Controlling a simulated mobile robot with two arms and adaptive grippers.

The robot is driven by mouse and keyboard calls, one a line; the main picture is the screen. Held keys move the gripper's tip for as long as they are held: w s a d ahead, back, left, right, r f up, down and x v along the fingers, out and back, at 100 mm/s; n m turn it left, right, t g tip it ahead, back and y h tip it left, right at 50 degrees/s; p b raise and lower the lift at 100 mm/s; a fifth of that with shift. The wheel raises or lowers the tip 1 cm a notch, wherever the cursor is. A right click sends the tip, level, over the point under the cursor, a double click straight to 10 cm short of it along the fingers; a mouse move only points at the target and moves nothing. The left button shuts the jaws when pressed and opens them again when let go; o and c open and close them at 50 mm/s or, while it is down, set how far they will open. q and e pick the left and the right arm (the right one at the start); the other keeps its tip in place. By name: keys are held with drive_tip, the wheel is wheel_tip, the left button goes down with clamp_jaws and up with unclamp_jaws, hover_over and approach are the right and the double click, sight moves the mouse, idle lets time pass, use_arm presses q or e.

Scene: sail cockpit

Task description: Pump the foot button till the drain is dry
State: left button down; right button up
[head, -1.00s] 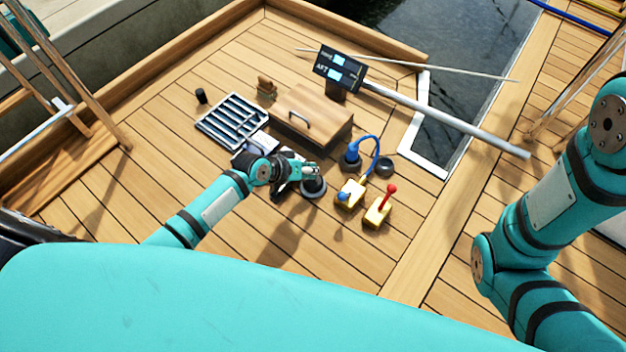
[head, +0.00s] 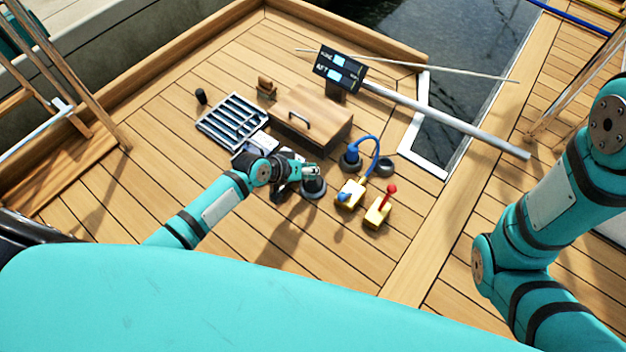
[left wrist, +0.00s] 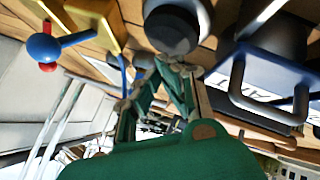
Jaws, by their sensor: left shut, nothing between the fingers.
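A round black foot button (head: 313,186) on a grey base stands on the deck left of the yellow levers. In the left wrist view its dark round top (left wrist: 172,28) is just beyond my fingertips. My left gripper (head: 311,170) is shut and empty, over the button; I cannot tell whether it touches. It also shows in the left wrist view (left wrist: 178,66). A slatted grate (head: 228,128), perhaps the drain cover, lies to the left; whether water is there I cannot tell. My right arm's gripper is out of view.
A wooden hatch box (head: 310,120) with a handle stands behind the button. Two yellow lever bases, one blue-knobbed (head: 350,193) and one red-knobbed (head: 378,212), stand to its right. A display (head: 340,67) sits by the tiller bar (head: 450,118). Open deck lies in front.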

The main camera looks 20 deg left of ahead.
use_arm(q)
drive_tip(key=shift+f, duration=0.1)
drive_tip(key=shift+f, duration=0.35)
drive_tip(key=shift+f+b, duration=0.6)
drive_tip(key=shift+f, duration=0.2)
idle(0.9)
drive_tip(key=shift+r, duration=0.15)
drive_tip(key=shift+r+p, duration=1.05)
drive_tip(key=shift+p, duration=0.25)
